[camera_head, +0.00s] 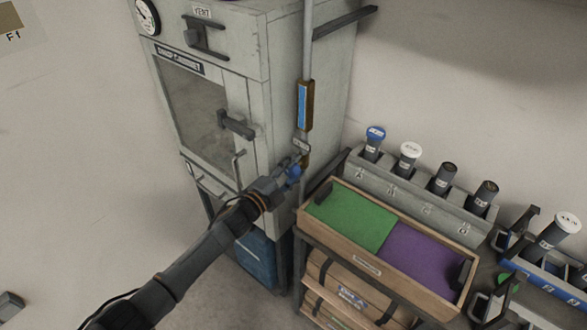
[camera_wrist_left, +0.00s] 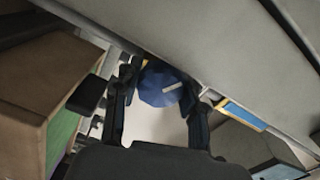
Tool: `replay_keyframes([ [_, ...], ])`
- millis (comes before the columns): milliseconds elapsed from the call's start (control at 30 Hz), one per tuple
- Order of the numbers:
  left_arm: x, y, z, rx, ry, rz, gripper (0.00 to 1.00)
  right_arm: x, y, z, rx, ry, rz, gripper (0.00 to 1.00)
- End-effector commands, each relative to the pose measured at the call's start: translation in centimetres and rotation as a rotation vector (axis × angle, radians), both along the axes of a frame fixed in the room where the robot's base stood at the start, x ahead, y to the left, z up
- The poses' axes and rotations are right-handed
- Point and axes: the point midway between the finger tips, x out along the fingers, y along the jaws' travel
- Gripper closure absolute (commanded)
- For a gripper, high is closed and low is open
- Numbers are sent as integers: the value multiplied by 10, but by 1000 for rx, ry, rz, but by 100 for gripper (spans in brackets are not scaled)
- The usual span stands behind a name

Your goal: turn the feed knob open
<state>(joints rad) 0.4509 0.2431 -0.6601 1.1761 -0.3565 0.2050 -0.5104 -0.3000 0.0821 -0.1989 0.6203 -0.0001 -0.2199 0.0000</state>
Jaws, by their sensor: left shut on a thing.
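The feed knob is blue and round, with a pale mark on its face in the left wrist view (camera_wrist_left: 155,93). In the head view the feed knob (camera_head: 294,171) sits at the lower end of the vertical pipe (camera_head: 307,45), beside the cabinet's right front edge. My left gripper (camera_head: 291,169) reaches it from the lower left. In the left wrist view the fingers of my left gripper (camera_wrist_left: 163,92) stand on both sides of the knob and are closed on it. A small tag (camera_head: 302,145) hangs just above the knob. My right gripper is not in view.
The grey drying cabinet (camera_head: 262,95) stands left of the pipe, its door handle (camera_head: 236,125) close by. A wooden tray (camera_head: 367,259) with green and purple halves lies right of my gripper. A grey rack (camera_head: 428,207) with several capped tubes is behind it.

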Motion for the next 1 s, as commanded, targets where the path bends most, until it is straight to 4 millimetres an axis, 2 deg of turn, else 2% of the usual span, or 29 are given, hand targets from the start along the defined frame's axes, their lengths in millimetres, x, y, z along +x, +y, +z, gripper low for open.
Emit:
replay_keyframes([
  [500, 0, 0, -1, -19, 15, 1, 90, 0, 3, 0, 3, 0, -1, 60],
  [533, 0, 0, -1, -19, 15, 1, 56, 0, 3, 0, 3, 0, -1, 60],
  [567, 0, 0, -1, -19, 15, 1, 50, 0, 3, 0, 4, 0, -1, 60],
  [600, 0, 0, -1, -19, 15, 1, 47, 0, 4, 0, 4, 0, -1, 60],
  [1000, -6, 5, -2, -16, 14, 0, 47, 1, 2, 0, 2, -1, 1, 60],
])
